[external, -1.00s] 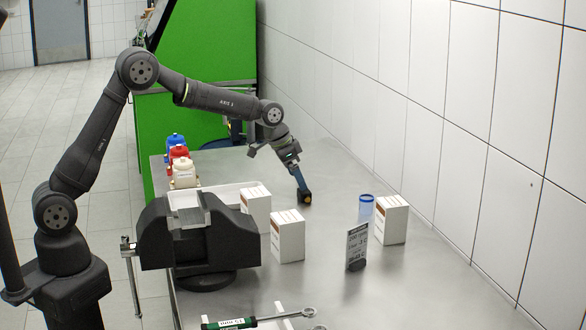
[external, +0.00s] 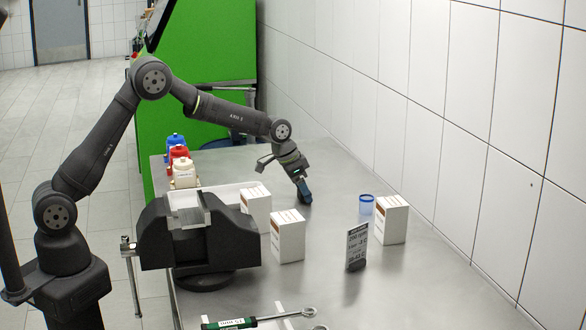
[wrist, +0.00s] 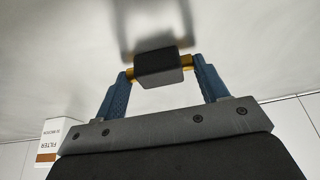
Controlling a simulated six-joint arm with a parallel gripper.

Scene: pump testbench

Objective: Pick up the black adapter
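The black adapter (wrist: 160,67) is a small dark block with a gold-coloured piece at each side. In the wrist view it sits between the two blue fingers of my gripper (wrist: 161,72). Both gold pieces touch the fingers, and the gripper looks shut on them. In the external view my gripper (external: 304,196) points down, tilted, at the metal table behind the white boxes. The adapter is hidden by the fingers there. Its dark reflection lies close to it in the wrist view; I cannot tell whether it touches the table.
Table around my gripper is clear.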

